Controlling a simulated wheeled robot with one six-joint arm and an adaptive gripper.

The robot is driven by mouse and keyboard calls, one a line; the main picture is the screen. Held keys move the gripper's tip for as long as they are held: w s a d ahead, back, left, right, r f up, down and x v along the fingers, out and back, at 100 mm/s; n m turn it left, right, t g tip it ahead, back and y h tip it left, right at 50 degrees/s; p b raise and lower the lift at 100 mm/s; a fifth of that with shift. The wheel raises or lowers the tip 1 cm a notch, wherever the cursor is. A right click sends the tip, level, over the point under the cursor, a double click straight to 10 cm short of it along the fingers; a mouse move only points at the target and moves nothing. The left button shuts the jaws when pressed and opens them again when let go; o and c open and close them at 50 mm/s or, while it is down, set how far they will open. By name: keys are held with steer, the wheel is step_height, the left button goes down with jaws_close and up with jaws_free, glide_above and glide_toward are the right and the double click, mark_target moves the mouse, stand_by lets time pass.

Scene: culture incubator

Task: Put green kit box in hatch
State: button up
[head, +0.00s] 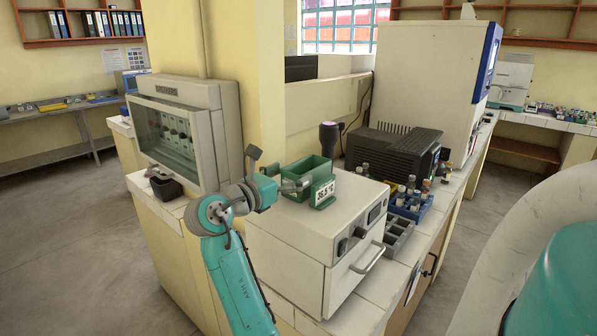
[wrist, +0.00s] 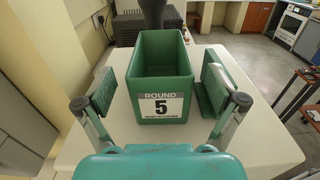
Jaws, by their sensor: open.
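The green kit box (head: 308,170) stands upright on top of the white oven-like unit. In the wrist view the open-topped green box (wrist: 163,55) faces me, with a white "ROUND 5" label on its near side; it looks empty. My gripper (head: 278,172) is open at the box's left in the head view. In the wrist view its fingers (wrist: 160,98) are spread wide at either side of the box's near end, with gaps at both sides. A cabinet with a glass front (head: 172,132) stands at the left; I cannot tell whether it is the hatch.
A black heater block (head: 392,148), a blue vial rack (head: 409,205) and a grey tray (head: 397,238) are to the right. A black bin (head: 166,187) sits below the cabinet.

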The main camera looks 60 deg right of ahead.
steer(key=v, duration=0.8)
steer(key=shift+a, duration=0.15)
steer(key=shift+f, duration=0.1)
